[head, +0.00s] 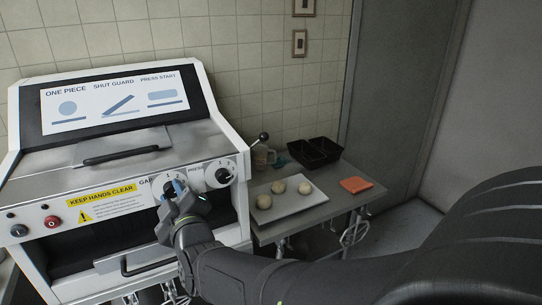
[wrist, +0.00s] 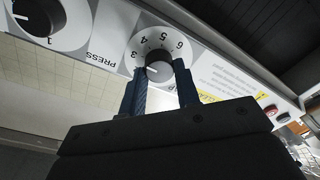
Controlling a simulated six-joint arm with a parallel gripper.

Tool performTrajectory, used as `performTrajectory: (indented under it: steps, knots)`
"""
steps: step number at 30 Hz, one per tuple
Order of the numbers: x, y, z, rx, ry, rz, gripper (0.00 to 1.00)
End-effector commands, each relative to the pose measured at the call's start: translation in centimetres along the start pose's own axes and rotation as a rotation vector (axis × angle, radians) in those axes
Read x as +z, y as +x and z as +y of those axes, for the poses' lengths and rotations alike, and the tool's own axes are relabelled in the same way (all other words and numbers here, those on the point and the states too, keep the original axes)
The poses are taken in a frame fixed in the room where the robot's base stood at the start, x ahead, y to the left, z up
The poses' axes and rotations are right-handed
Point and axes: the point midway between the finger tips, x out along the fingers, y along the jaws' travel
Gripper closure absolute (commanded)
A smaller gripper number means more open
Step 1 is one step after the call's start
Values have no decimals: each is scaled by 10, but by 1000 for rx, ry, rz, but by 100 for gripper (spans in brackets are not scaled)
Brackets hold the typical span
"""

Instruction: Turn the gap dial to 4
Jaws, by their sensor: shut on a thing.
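The gap dial (wrist: 159,62) is a dark round knob on a white numbered plate; 3, 4, 5 and 6 are readable in the wrist view. Its white pointer mark points to the left and slightly down, below the 3; the number there is hard to see behind a finger. My gripper (wrist: 161,83) has its two blue fingers on either side of the knob and is shut on it. In the head view my gripper (head: 174,190) covers much of the dial on the machine's front panel.
The press dial (head: 222,174) sits close to the right of the gap dial. A red button (head: 52,221) and a black knob (head: 19,230) are at the panel's left. A side table holds a tray (head: 290,208) with dough balls, black tins (head: 315,152) and an orange cloth (head: 356,185).

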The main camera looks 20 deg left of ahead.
Motion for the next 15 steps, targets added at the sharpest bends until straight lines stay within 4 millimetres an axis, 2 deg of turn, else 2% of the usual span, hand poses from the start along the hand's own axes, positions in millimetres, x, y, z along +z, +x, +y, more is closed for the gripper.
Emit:
performTrajectory:
  steps: [15]
  knots:
    - [1,0,0,19,381,12,93]
